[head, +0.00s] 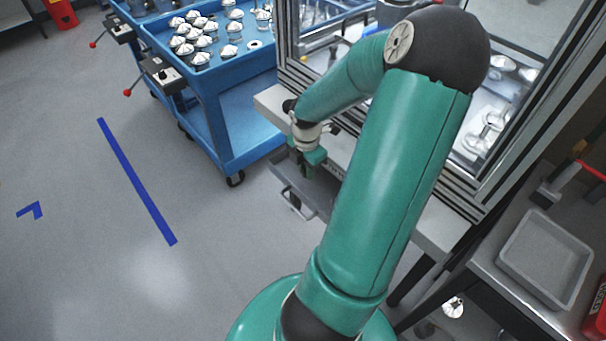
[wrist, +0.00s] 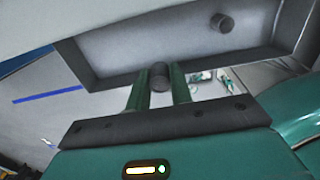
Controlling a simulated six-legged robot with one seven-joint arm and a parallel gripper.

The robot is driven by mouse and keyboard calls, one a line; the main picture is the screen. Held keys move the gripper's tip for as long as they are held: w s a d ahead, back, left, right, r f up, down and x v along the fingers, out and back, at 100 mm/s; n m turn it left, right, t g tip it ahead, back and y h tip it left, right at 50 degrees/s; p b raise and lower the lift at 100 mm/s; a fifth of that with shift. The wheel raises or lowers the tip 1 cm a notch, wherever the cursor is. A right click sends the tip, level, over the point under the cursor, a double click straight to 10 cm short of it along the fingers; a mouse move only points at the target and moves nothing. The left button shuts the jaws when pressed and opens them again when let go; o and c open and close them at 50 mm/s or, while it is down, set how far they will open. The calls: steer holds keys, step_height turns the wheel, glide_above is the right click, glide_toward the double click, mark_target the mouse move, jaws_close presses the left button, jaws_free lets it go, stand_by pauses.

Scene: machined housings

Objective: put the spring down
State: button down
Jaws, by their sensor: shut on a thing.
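My gripper (wrist: 159,74) has its two green fingers shut on a short dark grey cylinder, the spring (wrist: 159,82). The spring's coils cannot be made out. Beyond the fingers is a shallow grey tray (wrist: 165,45) with a dark rim. The held spring overlaps its near rim in the wrist view; whether it touches the tray cannot be told. A second dark cylinder (wrist: 222,22) is inside the tray at the upper right. In the head view my gripper (head: 308,160) is over the grey tray (head: 318,194) beside the bench, and the spring cannot be made out.
A pale bench edge (head: 272,100) and a framed glass enclosure (head: 500,105) stand close to my arm. A blue cart (head: 235,120) with several metal parts is behind at left. An empty grey bin (head: 545,258) sits at right. The floor at left is open.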

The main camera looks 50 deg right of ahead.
mark_target(303, 181)
steer(key=w+f, duration=0.1)
steer(key=d+f, duration=0.1)
steer(key=w+d+f, duration=0.1)
steer(key=f, duration=0.1)
steer(key=shift+w, duration=0.3)
steer(key=shift+f, duration=1.55)
steer(key=shift+f, duration=0.15)
steer(key=c, duration=1.3)
jaws_free()
steer(key=shift+o, duration=0.2)
